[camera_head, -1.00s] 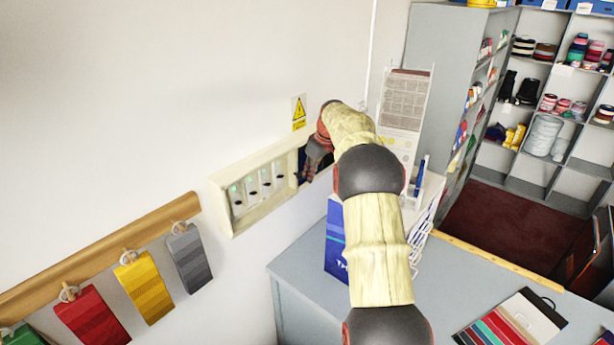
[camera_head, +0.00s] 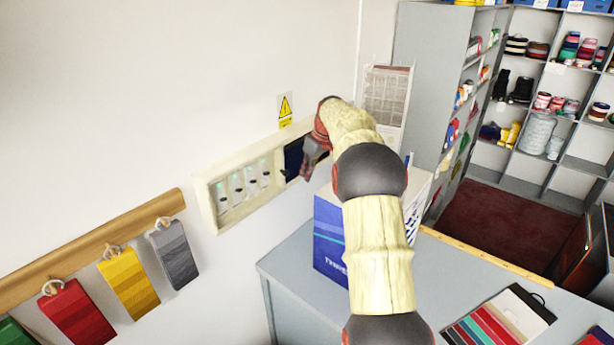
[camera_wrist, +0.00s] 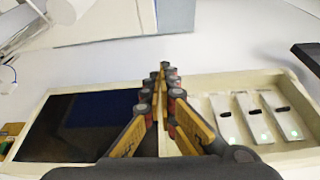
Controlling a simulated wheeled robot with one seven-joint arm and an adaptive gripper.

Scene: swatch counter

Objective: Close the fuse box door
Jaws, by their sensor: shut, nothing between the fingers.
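The fuse box (camera_head: 207,205) is a long cream frame on the white wall, left of my arm. Several switches with green lights show in its left part, and a dark section (camera_head: 293,157) at its right. In the wrist view the fuse box (camera_wrist: 235,82) has its switches at right and a wide dark section with a blue patch (camera_wrist: 80,125) at left. I cannot tell whether this dark section is the door or an opening. My gripper (camera_head: 308,172) is shut and empty at the dark section, hiding its right end; in the wrist view its fingers (camera_wrist: 165,72) cross the frame between the two sections. Contact is unclear.
A blue box (camera_head: 329,240) stands on the grey counter (camera_head: 300,275) below my arm. A yellow warning sign (camera_head: 285,109) is above the fuse box. A wooden rail (camera_head: 90,248) with hanging swatches runs along the wall at left. Shelves (camera_head: 430,85) stand at right.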

